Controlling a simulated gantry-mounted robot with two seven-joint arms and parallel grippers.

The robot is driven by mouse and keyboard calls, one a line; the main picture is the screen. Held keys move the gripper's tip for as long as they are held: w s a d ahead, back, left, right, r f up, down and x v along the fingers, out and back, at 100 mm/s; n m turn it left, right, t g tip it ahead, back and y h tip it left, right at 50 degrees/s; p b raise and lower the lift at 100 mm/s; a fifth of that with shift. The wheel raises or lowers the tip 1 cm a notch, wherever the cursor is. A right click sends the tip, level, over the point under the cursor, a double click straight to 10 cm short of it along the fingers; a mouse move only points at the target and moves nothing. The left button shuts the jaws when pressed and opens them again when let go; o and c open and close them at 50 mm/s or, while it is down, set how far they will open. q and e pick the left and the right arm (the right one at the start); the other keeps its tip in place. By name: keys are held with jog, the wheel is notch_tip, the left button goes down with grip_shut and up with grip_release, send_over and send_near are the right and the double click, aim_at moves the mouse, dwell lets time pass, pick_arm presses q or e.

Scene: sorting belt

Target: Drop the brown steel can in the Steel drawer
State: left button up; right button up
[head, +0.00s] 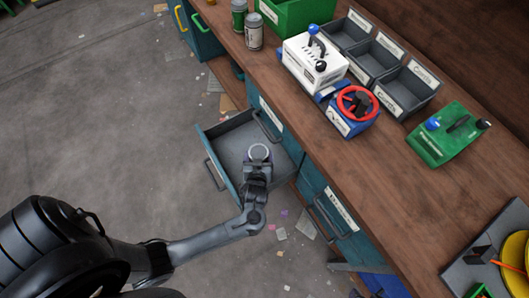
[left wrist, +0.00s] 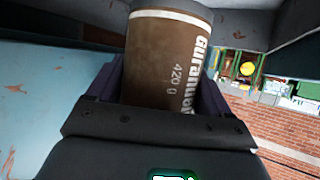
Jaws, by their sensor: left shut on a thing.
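The brown can (left wrist: 165,50) with white lettering is held between the fingers of my left gripper (left wrist: 160,85) in the left wrist view. In the head view my left gripper (head: 258,172) is over the open teal drawer (head: 222,132), and the can's round grey top (head: 259,152) shows at its tip. The can appears upright, over or inside the drawer; how far it is from the drawer floor I cannot tell. The part of the drawer beneath the gripper is hidden. The open drawer's own label cannot be read. My right gripper is not in view.
Closed drawers (head: 334,210) sit below the wooden bench (head: 330,150). On the bench are a green can (head: 239,16), a grey can (head: 254,32), a green bin (head: 290,14), grey label trays (head: 405,92), a red-wheeled device (head: 355,108) and a green device (head: 449,135).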

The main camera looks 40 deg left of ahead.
pick_arm(q)
jog(key=shift+w+f, duration=0.15)
jog(key=shift+f, duration=0.4)
jog(key=shift+f+b+x, duration=0.2)
jog(key=shift+b+x, duration=1.85)
jog(key=shift+x, duration=1.85)
jog(key=shift+f+b+x, duration=0.2)
jog(key=shift+b+x, duration=1.85)
jog(key=shift+x, duration=1.85)
jog(key=shift+d, duration=0.15)
jog(key=shift+s, duration=0.25)
jog(key=shift+f, duration=0.15)
jog(key=shift+f+b, duration=0.35)
jog(key=shift+f, duration=0.15)
jog(key=o, duration=0.9)
